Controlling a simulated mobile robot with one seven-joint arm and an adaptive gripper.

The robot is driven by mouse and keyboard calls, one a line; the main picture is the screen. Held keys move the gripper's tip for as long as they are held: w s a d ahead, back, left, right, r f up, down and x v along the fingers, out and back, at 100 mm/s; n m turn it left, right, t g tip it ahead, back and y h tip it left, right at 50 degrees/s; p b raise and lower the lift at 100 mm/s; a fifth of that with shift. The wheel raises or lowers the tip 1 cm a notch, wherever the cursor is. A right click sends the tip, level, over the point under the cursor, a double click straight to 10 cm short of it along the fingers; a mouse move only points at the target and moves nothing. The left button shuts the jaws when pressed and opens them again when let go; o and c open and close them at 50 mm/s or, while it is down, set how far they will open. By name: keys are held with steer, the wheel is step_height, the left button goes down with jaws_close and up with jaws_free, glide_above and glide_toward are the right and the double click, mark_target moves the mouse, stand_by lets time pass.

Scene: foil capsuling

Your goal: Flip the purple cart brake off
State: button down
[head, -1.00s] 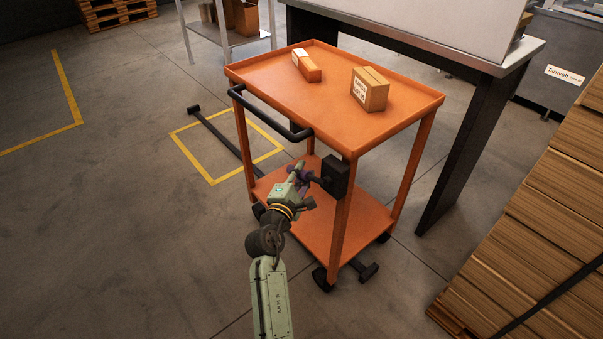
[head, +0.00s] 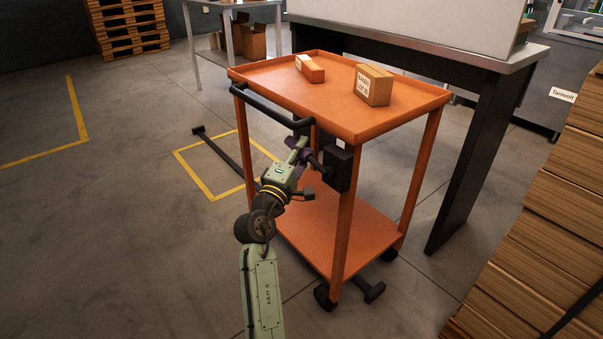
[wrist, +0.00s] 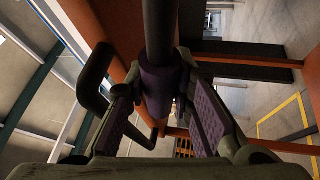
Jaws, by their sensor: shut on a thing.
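The orange cart (head: 345,235) stands in the middle of the head view. A black brake box (head: 337,168) is fixed to its near front post, with a short dark lever on its left side. The lever's purple sleeve (wrist: 160,88) lies between the purple-padded fingers in the wrist view. My gripper (head: 304,153) is shut on this purple brake lever, just left of the box and below the cart's black push handle (head: 270,110). It also shows in the wrist view (wrist: 168,105). The fingers hide much of the lever in the head view.
A labelled carton (head: 373,85) and a small orange box (head: 310,68) sit on the cart's top tray. A dark-legged workbench (head: 480,150) stands close behind. Stacked wooden boards (head: 550,230) are at the right. The floor at left is open.

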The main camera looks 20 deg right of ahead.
steer(key=shift+s+r+m+h+b, duration=0.2)
steer(key=shift+r+m+h+b, duration=0.55)
steer(key=shift+m+b, duration=0.5)
steer(key=shift+d, duration=0.1)
steer(key=c, duration=1.4)
jaws_free()
steer(key=shift+o, duration=0.2)
steer(key=shift+n+y+p, duration=0.25)
steer(key=shift+n+p, duration=0.2)
steer(key=shift+p, duration=0.15)
